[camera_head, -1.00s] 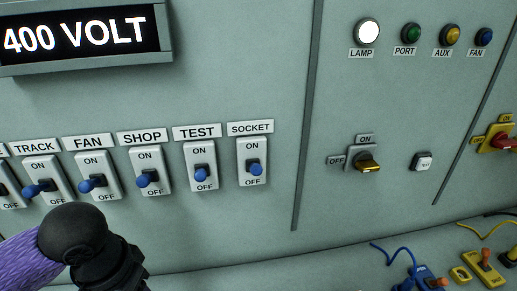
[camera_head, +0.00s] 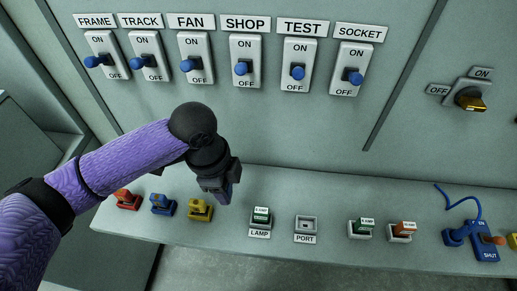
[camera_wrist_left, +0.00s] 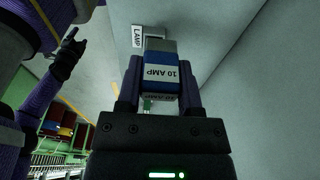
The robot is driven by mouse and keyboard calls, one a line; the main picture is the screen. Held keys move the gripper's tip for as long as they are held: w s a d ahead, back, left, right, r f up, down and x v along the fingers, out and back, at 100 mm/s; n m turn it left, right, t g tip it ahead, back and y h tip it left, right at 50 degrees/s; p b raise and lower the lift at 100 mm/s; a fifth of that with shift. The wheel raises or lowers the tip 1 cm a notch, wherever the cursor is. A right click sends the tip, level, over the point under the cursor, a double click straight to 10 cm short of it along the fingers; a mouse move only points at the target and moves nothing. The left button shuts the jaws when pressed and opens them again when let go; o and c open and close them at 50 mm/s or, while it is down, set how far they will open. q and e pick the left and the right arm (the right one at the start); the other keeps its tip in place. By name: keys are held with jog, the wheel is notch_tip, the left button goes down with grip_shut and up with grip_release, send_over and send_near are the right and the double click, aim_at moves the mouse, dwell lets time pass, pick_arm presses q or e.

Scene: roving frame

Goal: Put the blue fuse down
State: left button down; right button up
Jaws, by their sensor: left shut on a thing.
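The blue fuse (camera_wrist_left: 160,72), with a white 10 AMP label, is between the fingers of my left gripper (camera_wrist_left: 160,85) in the left wrist view. In the head view my left gripper (camera_head: 220,192) points down over the ledge, left of the LAMP holder and close to the yellow block. Only a small bluish part shows between its fingers there. The fuse looks clear of the ledge, though its lower end is hard to see. A purple arm with a black gripper (camera_wrist_left: 70,50), apparently my right, shows at the left of the wrist view; its jaws are unclear.
On the ledge (camera_head: 280,250) the LAMP holder (camera_head: 261,215) carries a green fuse, and the PORT holder (camera_head: 306,224) looks empty. Red (camera_head: 128,200), blue (camera_head: 162,204) and yellow (camera_head: 200,209) blocks stand left.

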pick_arm(q)
notch_tip(320, 180, down, 9)
jog(key=b, duration=0.3)
jog(key=shift+f, duration=0.15)
jog(key=shift+c, duration=1.2)
grip_release()
notch_tip(320, 180, up, 12)
jog(key=a+p, duration=0.1)
jog(key=p, duration=0.3)
jog(key=shift+a, duration=0.4)
